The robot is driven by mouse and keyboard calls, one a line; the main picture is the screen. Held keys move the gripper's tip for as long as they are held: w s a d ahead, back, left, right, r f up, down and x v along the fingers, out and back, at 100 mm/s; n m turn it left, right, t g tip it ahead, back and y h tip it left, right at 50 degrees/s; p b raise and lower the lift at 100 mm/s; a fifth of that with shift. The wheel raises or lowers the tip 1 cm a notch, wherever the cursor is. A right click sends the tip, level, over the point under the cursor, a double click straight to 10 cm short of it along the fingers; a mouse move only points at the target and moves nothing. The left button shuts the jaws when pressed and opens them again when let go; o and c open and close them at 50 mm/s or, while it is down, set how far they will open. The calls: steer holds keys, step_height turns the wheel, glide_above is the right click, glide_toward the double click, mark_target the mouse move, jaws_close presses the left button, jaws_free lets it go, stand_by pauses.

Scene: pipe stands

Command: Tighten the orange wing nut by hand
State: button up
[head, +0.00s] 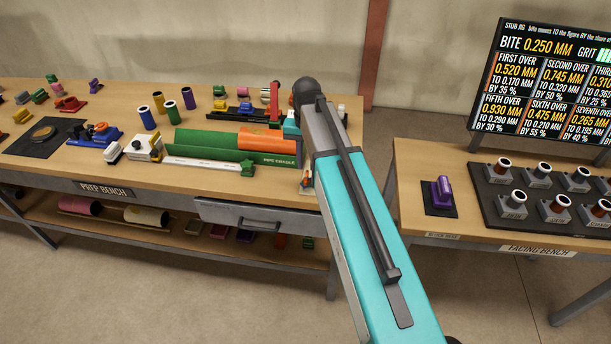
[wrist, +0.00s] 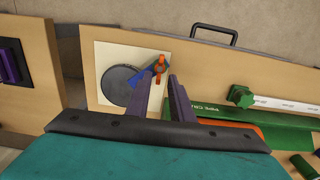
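In the head view a small orange bit (head: 308,179), probably the nut, shows at the prep bench's right end, partly covered by my arm. My gripper (wrist: 165,78) has two purple fingers with a gap between them. Their tips point at the nut and appear just short of it; contact cannot be told. In the head view my arm hides the fingers.
The green pipe cradle (head: 205,142) with an orange pipe (head: 266,139) lies left of my arm. A green knob (wrist: 240,95) and white ruled strip (wrist: 285,103) run along it. The drawer handle (wrist: 213,34) juts from the bench front. The facing bench (head: 415,165) stands right, across a gap.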

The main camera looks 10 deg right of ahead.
steer(key=shift+r+p, duration=0.6)
steer(key=shift+r, duration=0.6)
steer(key=shift+r+p, duration=0.55)
steer(key=shift+r, duration=0.2)
step_height(320, 180, up, 10)
steer(key=r, duration=0.1)
glide_above(307, 174)
steer(key=shift+a+f+p, duration=0.1)
steer(key=shift+f+p, duration=0.15)
steer(key=shift+p, duration=0.05)
